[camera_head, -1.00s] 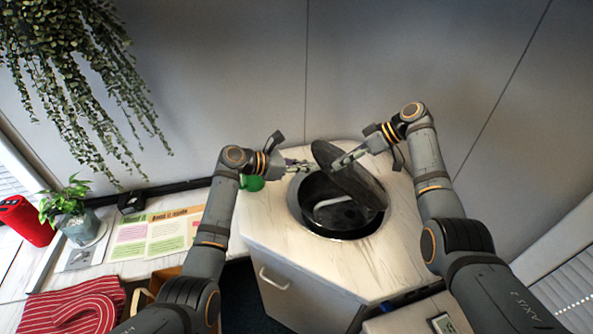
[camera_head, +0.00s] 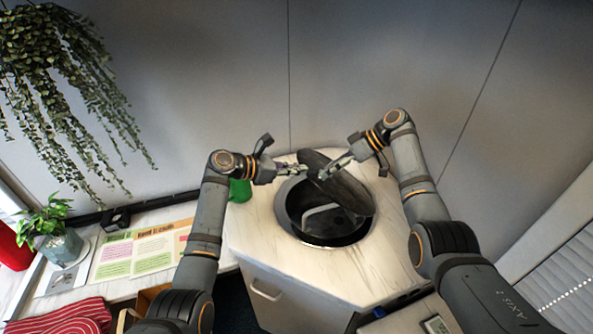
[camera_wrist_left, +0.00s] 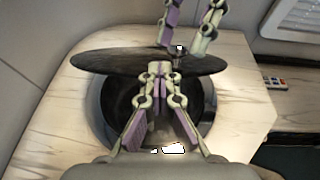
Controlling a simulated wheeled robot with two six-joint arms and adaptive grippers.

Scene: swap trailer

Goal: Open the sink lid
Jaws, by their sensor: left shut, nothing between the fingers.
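The dark round sink lid (camera_head: 347,190) is raised and tilted over the sink (camera_head: 322,241), whose dark bowl shows beneath it. In the left wrist view the lid (camera_wrist_left: 110,62) is seen nearly edge-on. My left gripper (camera_head: 308,172) is shut and empty, with its tips at the lid's left edge; in the left wrist view its tips (camera_wrist_left: 158,68) overlap the lid, and contact is unclear. My right gripper (camera_head: 327,175) is at the lid's small knob (camera_wrist_left: 178,60) from the other side. Whether its fingers grip the knob is too small to tell.
The sink is set in a pale wooden counter (camera_head: 262,232) against grey walls. A green object (camera_head: 240,190) stands behind my left wrist. Paper sheets (camera_head: 146,250) and a potted plant (camera_head: 55,236) are at left. A remote-like item (camera_wrist_left: 275,83) lies on the counter's right.

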